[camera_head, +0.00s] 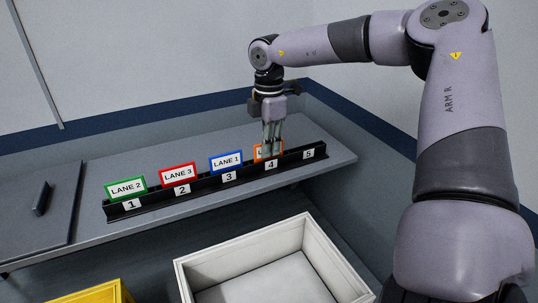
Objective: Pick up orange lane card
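The orange lane card (257,152) stands upright in the black rack (204,187), at the place marked 4. My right gripper (271,150) points down at this card from above, and its fingers cover the card's middle and right part. The fingers look close together, but whether they are closed on the card or just around it is hidden. The card still appears to sit in the rack. My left gripper is not in view.
Green (126,188), red (178,175) and blue (226,162) lane cards stand in the rack to the left. The place marked 5 (309,154) holds no card. A white open bin (180,272) and a yellow bin (88,297) are in front of the shelf.

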